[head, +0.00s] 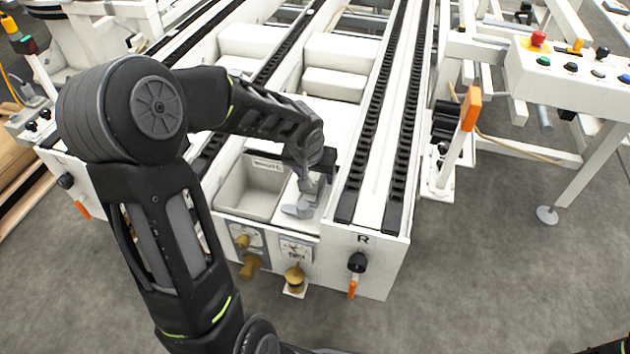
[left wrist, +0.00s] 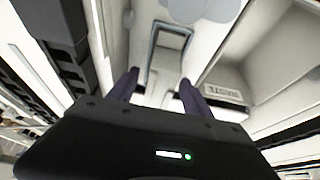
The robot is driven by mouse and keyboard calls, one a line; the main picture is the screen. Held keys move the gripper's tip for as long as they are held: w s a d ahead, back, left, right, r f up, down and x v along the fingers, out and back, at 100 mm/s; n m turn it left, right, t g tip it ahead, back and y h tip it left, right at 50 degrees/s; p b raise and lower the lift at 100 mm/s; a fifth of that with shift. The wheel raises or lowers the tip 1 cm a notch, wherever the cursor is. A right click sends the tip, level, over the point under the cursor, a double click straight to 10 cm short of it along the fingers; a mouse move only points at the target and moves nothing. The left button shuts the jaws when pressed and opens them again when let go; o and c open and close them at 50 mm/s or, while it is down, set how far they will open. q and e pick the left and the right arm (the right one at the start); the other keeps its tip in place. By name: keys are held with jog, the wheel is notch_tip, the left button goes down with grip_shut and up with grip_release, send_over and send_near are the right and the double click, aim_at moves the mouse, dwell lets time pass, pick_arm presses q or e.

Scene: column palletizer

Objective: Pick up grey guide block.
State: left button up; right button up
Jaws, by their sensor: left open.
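My left gripper (head: 312,178) reaches down over the narrow white bay right of the waste bin, at the front of the machine. In the left wrist view its two dark fingers (left wrist: 158,88) are apart, with nothing gripped between them. A light grey piece (head: 298,210), probably the grey guide block, lies low in that bay, just below the gripper and partly hidden by it. In the left wrist view a grey-edged rectangular shape (left wrist: 171,38) lies beyond the fingertips. I cannot tell whether it is the same piece.
The waste bin (head: 233,187) is left of the gripper, its wall close to the fingers. A white rail marked R (head: 368,220) bounds the right. Brass-coloured knobs (head: 294,276) project at the front. White blocks (head: 334,86) lie behind. Grey floor (head: 500,290) is clear at right.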

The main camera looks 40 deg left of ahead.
dwell(0.6)
pick_arm(q)
grip_shut()
dwell(0.4)
